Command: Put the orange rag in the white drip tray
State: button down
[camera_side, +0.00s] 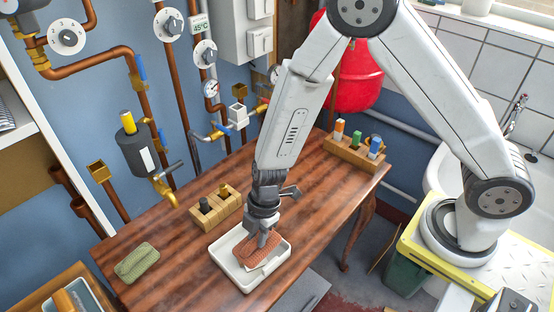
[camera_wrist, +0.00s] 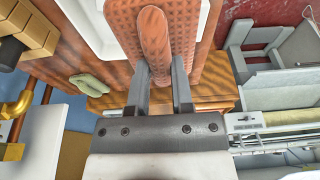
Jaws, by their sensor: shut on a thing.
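The orange rag (camera_side: 245,249) is a textured pad with a raised ridge. My gripper (camera_side: 262,240) points down over the white drip tray (camera_side: 222,264) and is shut on the rag. In the wrist view the fingers of my gripper (camera_wrist: 161,70) stand on either side of the ridge of the rag (camera_wrist: 155,38). The rag lies within the tray's outline in the side view, but I cannot tell whether it touches the tray floor. Parts of the tray (camera_wrist: 92,22) show beside the rag in the wrist view.
A green pad (camera_side: 137,263) lies on the wooden table (camera_side: 180,240) to the left. A wooden block with dark and yellow pegs (camera_side: 215,208) stands just behind the tray. Another block with coloured bottles (camera_side: 354,151) stands at the back right. Pipes and valves line the wall.

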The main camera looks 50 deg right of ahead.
jog(key=shift+d+x, duration=0.2)
jog(key=shift+x, duration=0.65)
jog(key=shift+d+x, duration=0.2)
jog(key=shift+x, duration=0.65)
jog(key=shift+f, duration=0.7)
jog(key=c, duration=0.5)
grip_release()
jog(key=shift+r, duration=0.2)
jog(key=shift+v, duration=6.4)
